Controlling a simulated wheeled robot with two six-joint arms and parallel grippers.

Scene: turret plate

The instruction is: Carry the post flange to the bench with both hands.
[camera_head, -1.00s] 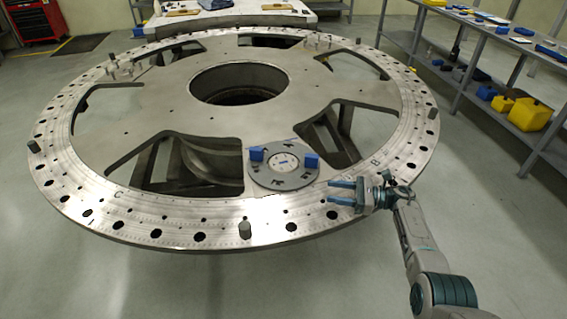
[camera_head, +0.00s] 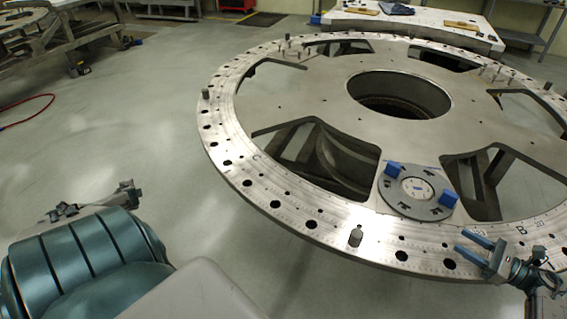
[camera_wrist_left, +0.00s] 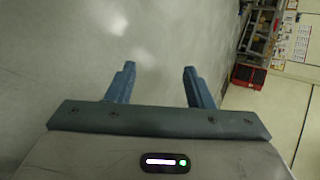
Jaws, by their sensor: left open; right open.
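The post flange (camera_head: 397,204), a grey disc with two blue blocks and a pale centre, lies flat on the near part of the large round turret plate (camera_head: 288,203). My right gripper (camera_head: 461,241) is open and empty, its blue fingers over the plate's near rim, to the right of and nearer than the flange, apart from it. My left arm is low at the left in the head view, well away from the plate. In the left wrist view my left gripper (camera_wrist_left: 158,82) is open, with only floor between its fingers. A pale-topped bench (camera_head: 412,23) stands behind the plate.
The plate has wide openings around a central hole. A metal frame (camera_head: 75,50) stands at the far left, and a red hose (camera_head: 28,110) lies on the floor. The floor left of the plate is clear.

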